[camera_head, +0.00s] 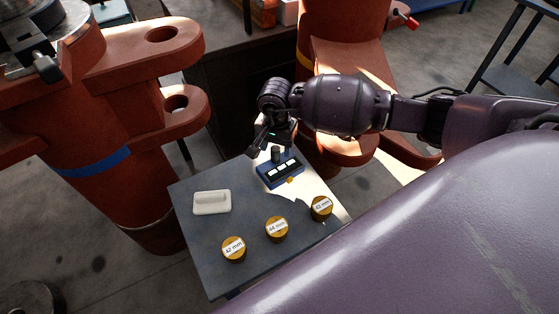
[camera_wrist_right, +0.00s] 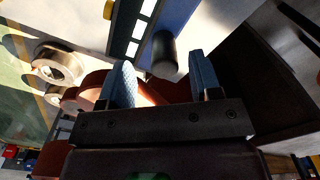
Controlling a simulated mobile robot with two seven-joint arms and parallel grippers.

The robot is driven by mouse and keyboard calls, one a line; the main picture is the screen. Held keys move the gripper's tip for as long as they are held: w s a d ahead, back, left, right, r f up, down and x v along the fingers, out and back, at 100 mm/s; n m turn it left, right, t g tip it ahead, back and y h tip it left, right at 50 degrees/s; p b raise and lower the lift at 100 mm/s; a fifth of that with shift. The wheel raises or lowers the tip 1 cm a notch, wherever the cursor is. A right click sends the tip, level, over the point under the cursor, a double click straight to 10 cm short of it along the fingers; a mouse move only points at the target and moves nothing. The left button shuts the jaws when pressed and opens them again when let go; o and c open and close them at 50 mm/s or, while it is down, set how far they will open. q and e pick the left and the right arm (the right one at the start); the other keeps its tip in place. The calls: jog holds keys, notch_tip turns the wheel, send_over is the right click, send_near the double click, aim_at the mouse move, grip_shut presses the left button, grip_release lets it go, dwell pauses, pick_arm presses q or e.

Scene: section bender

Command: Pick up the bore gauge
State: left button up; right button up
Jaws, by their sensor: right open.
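On the small grey table (camera_head: 190,245), a blue block (camera_head: 283,177) has a black face with three white windows and a dark upright cylinder (camera_head: 276,153) at its back edge. It looks like the bore gauge, though no label confirms this. The blue block also shows in the right wrist view (camera_wrist_right: 178,17), with the dark cylinder (camera_wrist_right: 164,55) beyond and between the fingertips. My right gripper (camera_head: 268,146) is open and empty above the block's back edge, with blue finger pads (camera_wrist_right: 162,66). Contact with the cylinder cannot be told. My left gripper is out of view.
Gold cylinders labelled 42 mm (camera_head: 234,250), 44 mm (camera_head: 277,230) and 43 mm (camera_head: 321,208) stand along the table's front. A pale tray (camera_head: 212,202) lies at left. Large red machine castings (camera_head: 140,60) stand behind and left. The table's middle is clear.

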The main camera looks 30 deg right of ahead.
aim_at(280, 164)
notch_tip(280, 164, down, 4)
jog(key=shift+w+a+f+b, duration=0.1)
jog(key=shift+w+a+b, duration=0.05)
jog(key=shift+b, duration=0.15)
grip_shut()
